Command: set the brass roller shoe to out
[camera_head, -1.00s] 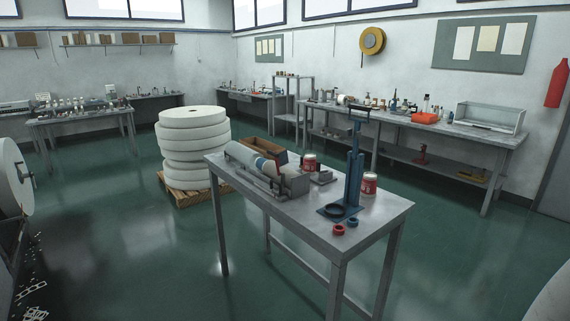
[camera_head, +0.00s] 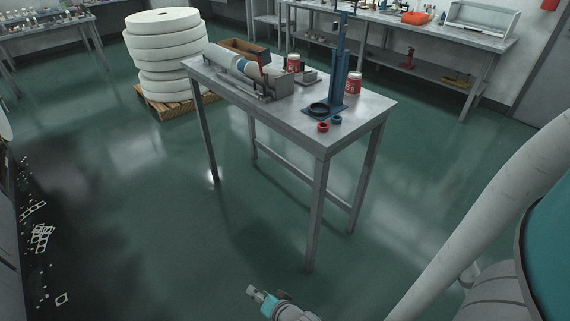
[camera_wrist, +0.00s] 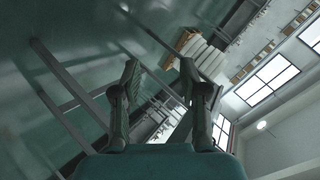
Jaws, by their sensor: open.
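I cannot make out the brass roller shoe in either view. My gripper (camera_head: 257,294) is low at the bottom edge of the head view, in front of the grey work table and apart from it. In the wrist view my gripper (camera_wrist: 160,72) has its two fingers spread, with nothing between them.
The grey table (camera_head: 375,103) carries a roller fixture (camera_head: 262,82), a blue arbor press (camera_head: 339,70), red-labelled jars (camera_head: 353,82) and small rings (camera_head: 322,127). Stacked white rolls (camera_head: 165,55) stand on a pallet (camera_head: 160,105). White scraps (camera_head: 42,236) litter the floor at left. The green floor between is open.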

